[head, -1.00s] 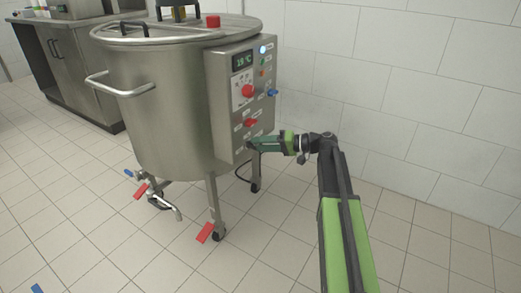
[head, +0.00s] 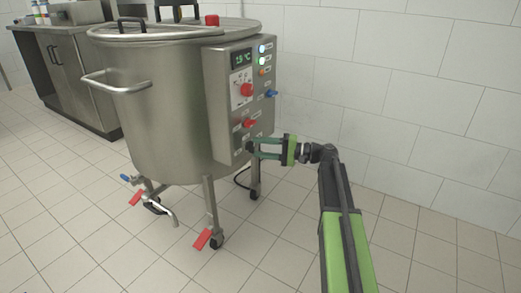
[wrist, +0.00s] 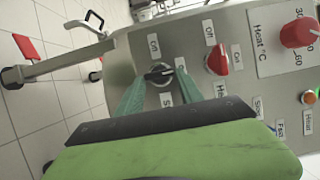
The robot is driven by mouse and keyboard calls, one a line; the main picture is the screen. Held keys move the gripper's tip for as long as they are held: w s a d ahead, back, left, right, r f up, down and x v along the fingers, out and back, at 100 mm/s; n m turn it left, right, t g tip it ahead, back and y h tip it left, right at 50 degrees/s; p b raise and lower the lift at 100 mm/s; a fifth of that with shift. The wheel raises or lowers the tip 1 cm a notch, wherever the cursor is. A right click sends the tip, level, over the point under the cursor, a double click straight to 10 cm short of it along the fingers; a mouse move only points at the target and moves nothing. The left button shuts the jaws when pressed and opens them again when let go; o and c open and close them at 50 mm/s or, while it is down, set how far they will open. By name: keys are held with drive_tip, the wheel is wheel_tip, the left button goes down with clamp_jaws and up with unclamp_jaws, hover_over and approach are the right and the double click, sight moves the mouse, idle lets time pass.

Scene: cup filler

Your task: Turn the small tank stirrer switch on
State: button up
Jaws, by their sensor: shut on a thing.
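The small tank (head: 165,105) is a steel vessel on wheeled legs with a grey control box on its right side. My gripper (head: 251,147) reaches the lower part of the box from the right. In the wrist view its green fingers (wrist: 158,75) are on either side of a small black rotary switch (wrist: 159,74), shut on it. The switch handle lies nearly level across that picture. An "Off" label (wrist: 154,45) is above it. The label below starts with "S"; the rest is hidden by my gripper.
A red switch (wrist: 217,60) with Off and On labels and a red heat dial (wrist: 299,33) are close by on the box. Indicator lights (head: 262,60) and a blue knob (head: 271,94) are higher up. A drain tap (head: 165,210) and red-pedalled casters stand below. Floor at right is clear.

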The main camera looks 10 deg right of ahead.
drive_tip(key=o, duration=1.4)
drive_tip(key=v, duration=1.7)
drive_tip(key=shift+d, duration=0.2)
